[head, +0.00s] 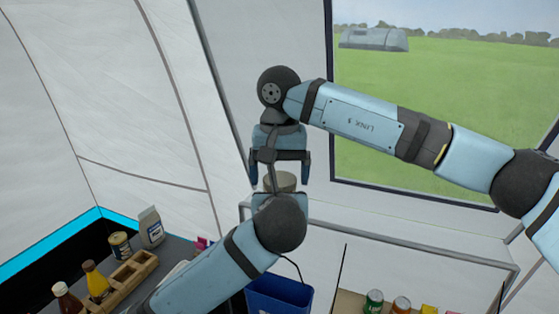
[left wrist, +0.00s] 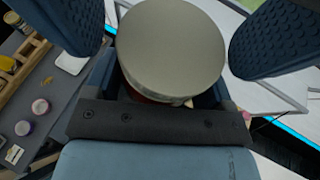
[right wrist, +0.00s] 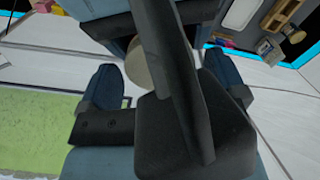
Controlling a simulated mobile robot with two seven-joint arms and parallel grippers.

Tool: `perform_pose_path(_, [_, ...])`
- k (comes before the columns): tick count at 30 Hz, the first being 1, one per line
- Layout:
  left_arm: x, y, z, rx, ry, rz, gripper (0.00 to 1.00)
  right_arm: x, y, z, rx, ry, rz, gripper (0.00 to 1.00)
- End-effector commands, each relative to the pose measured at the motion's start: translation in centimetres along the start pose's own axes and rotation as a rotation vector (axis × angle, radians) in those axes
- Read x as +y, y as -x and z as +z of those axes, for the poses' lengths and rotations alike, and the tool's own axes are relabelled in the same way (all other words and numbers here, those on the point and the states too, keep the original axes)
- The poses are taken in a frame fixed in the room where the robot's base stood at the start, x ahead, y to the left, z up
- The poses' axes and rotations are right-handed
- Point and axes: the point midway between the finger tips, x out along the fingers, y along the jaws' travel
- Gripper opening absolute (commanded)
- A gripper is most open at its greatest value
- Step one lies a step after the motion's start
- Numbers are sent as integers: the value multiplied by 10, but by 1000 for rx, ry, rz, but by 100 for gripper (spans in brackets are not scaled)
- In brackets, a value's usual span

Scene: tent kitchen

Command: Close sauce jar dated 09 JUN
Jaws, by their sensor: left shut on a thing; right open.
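The sauce jar shows in the head view as a round grey-beige lid (head: 279,182) above my left gripper (head: 279,197), which is shut on the jar. In the left wrist view the lid (left wrist: 172,45) sits on top, with a sliver of reddish jar (left wrist: 150,98) below it. Its date label is not visible. My right gripper (head: 279,178) points down from above, open, with one finger on each side of the lid and gaps between. In the right wrist view the lid (right wrist: 139,68) is partly hidden by a dark part.
At lower left the counter holds a yellow bottle (head: 96,281), a red bottle (head: 66,299), a wooden rack (head: 132,274), a tin (head: 120,244) and a bag (head: 151,228). A blue bin (head: 281,297) stands below. Cans (head: 374,301) stand at lower right.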

Motion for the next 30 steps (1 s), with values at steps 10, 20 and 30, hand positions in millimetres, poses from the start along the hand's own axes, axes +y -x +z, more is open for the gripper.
perform_pose_path(10, [0, 1, 2, -3, 1, -1, 11, 0, -1, 0, 0, 0, 0, 76])
perform_pose_path(20, [0, 1, 2, -3, 1, -1, 11, 0, -1, 0, 0, -11, 0, 40])
perform_pose_path(30, [0, 0, 1, -3, 1, -1, 11, 0, -1, 0, 0, -285, 1, 40])
